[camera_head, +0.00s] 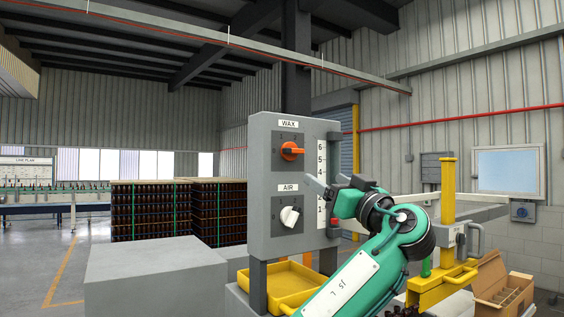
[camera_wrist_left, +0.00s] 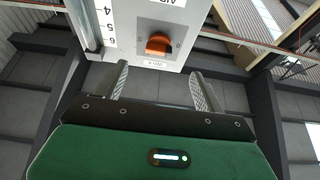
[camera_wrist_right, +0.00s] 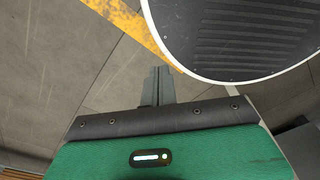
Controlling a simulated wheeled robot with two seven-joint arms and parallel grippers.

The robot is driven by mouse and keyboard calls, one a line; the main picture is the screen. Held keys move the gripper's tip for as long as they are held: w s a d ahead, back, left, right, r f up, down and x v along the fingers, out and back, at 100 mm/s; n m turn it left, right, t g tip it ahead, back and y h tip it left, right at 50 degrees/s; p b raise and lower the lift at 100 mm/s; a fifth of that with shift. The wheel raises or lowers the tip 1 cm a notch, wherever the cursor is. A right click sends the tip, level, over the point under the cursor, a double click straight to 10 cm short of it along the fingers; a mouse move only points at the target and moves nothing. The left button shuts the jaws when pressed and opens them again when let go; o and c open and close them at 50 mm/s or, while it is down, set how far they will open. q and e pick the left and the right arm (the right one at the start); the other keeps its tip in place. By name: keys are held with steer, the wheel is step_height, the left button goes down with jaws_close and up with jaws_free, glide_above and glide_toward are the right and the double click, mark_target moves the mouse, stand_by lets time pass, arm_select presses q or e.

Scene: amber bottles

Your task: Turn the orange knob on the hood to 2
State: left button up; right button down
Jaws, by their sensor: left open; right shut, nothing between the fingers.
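The orange knob (camera_head: 291,151) sits under the WAX label on the upper part of the grey hood panel (camera_head: 262,190). Its grip looks roughly sideways; its exact setting is too small to read. My left gripper (camera_head: 326,183) is in front of the panel, lower and to the right of the knob in the head view. In the left wrist view, the orange knob (camera_wrist_left: 158,44) shows upside down beyond the open, empty fingers (camera_wrist_left: 159,70), apart from them. My right gripper (camera_wrist_right: 160,75) is shut and empty, and shows only in the right wrist view.
A white knob (camera_head: 289,216) under the AIR label is lower on the panel. A numbered scale (camera_head: 321,165) runs beside both knobs. A yellow tray (camera_head: 290,283) is below. A yellow press (camera_head: 448,215) and a cardboard box (camera_head: 500,288) stand at right.

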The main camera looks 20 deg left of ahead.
arm_select(q)
steer(key=r, duration=0.2)
arm_select(e)
steer(key=s+d+r+p, duration=0.3)
steer(key=d+r+p, duration=0.1)
arm_select(q)
steer(key=p, duration=0.2)
glide_toward(296, 152)
steer(key=x, duration=0.4)
steer(key=shift+p+x, duration=0.7)
steer(key=shift+x, duration=0.35)
steer(key=shift+w+a+r+p, duration=0.15)
steer(key=shift+r+p, duration=0.15)
steer(key=shift+r, duration=0.05)
steer(key=shift+w+a+r+p, duration=0.1)
steer(key=shift+w+a+p, duration=0.3)
steer(key=shift+a, duration=0.1)
steer(key=shift+w+a, duration=0.2)
arm_select(e)
steer(key=r, duration=0.1)
steer(key=a+r, duration=0.1)
steer(key=r, duration=0.1)
steer(key=w+r, duration=0.1)
steer(key=shift+w+a+r, duration=0.1)
steer(key=shift+a+r, duration=0.2)
steer(key=shift+r, duration=0.05)
arm_select(q)
steer(key=shift+c, duration=0.2)
